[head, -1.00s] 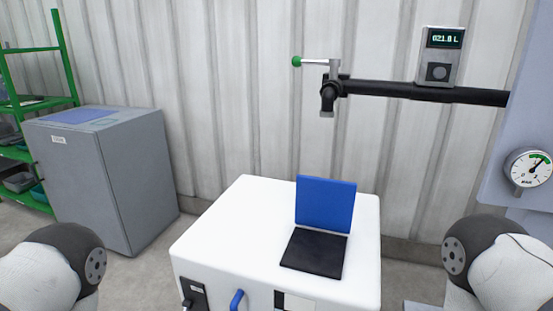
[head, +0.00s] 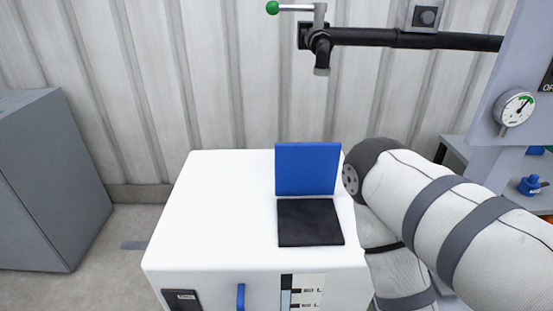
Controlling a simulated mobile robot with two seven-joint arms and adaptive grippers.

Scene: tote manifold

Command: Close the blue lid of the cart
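The blue lid (head: 307,168) stands open, roughly upright, at the back edge of a dark square opening (head: 309,222) in the top of the white cart (head: 215,200). A blue handle (head: 241,297) and a level scale marked in litres show on the cart's front. My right arm reaches in from the right, its dark joint close beside the lid in the picture; I cannot tell whether it touches. Neither gripper is in view.
A black pipe (head: 420,39) with a green-knobbed valve lever (head: 272,8) runs along the corrugated wall behind the cart. A grey cabinet (head: 40,185) stands at the left. A gauge (head: 514,108) is at the right. The cart top left of the lid is clear.

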